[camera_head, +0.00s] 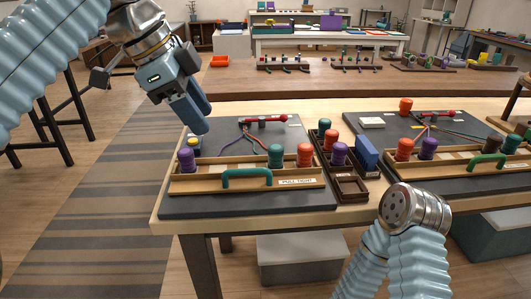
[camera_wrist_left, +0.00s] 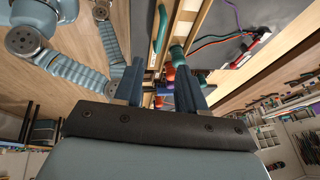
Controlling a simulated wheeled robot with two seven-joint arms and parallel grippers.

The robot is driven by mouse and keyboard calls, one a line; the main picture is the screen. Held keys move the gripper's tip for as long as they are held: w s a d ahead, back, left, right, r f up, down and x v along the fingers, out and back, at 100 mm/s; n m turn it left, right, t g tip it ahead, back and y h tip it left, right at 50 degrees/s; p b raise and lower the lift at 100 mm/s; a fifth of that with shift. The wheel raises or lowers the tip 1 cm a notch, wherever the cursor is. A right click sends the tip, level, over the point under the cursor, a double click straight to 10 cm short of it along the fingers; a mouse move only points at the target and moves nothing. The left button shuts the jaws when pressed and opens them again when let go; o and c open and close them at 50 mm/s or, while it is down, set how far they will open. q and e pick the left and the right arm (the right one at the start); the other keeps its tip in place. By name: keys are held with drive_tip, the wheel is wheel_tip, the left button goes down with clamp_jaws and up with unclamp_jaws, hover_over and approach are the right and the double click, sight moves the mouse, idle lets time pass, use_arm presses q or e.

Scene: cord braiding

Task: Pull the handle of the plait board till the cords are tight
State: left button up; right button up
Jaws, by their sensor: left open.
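The near plait board (camera_head: 240,207) is a dark grey slab on the table. A wooden bar frame along its front carries a teal handle (camera_head: 247,178) and a "PULL TIGHT" label. Purple (camera_head: 186,161), teal (camera_head: 275,155) and orange (camera_head: 304,155) spools stand along the frame. Thin coloured cords (camera_head: 248,137) run from a red-ended clamp (camera_head: 265,119) at the back. My left gripper (camera_head: 197,116) is open and empty above the board's back left corner, apart from the handle. Its fingers also show in the left wrist view (camera_wrist_left: 160,92). My right gripper is out of sight; only its arm shows.
A dark divided tray (camera_head: 352,188) with spools and a blue block (camera_head: 366,153) stands right of the board. A second board with a green handle (camera_head: 487,161) lies farther right. A long bench stands behind. Floor is free left of the table.

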use_arm(q)
drive_tip(key=b, duration=0.1)
approach(241, 170)
drive_tip(key=x, duration=0.8)
clamp_jaws()
